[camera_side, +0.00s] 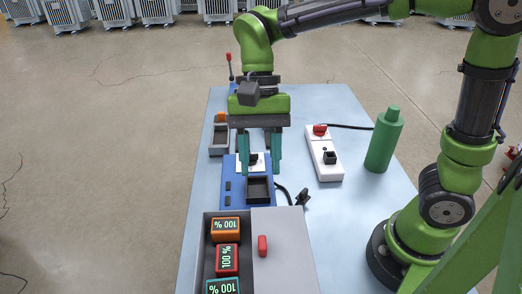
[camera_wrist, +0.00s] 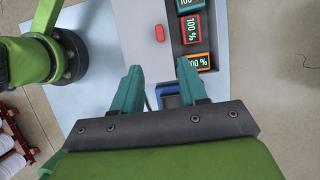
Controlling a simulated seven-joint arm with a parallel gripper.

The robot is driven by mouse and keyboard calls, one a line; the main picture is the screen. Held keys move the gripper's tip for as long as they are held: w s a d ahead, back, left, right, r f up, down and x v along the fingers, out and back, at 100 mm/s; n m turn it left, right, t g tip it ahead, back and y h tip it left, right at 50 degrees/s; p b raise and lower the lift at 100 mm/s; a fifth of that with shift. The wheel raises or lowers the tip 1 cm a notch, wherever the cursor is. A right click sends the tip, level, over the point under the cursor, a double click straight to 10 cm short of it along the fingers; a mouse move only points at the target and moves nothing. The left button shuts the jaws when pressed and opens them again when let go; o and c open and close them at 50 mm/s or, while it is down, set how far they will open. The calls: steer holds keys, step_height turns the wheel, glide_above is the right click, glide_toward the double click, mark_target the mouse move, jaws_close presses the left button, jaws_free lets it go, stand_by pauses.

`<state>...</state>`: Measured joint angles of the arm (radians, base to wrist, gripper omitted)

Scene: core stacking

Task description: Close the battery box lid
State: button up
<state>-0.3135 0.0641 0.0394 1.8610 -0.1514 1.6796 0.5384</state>
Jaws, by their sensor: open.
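The battery box (camera_side: 209,245) stands at the front of the table with its left part open. Several batteries marked 100 % lie inside, including an orange one (camera_side: 226,229) and a red one (camera_side: 227,259). The grey lid (camera_side: 285,265) with a red handle (camera_side: 262,246) covers the right part. The wrist view shows the lid (camera_wrist: 137,30), its red handle (camera_wrist: 160,33) and the batteries (camera_wrist: 190,28) to the right. My gripper (camera_side: 261,168) is open with fingers pointing down, behind the box and over the blue device (camera_side: 229,185). It is apart from the handle; nothing shows between the fingertips (camera_wrist: 160,67).
The blue device has a dark open tray (camera_side: 259,190). A white unit with a red switch (camera_side: 322,155) and a green bottle (camera_side: 384,140) stand to the right. A small grey box (camera_side: 219,140) is at the left. A black cable plug (camera_side: 302,197) lies behind the lid.

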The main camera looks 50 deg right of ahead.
mark_target(261, 240)
steer(key=x, duration=1.5)
steer(key=shift+f, duration=0.2)
jaws_close()
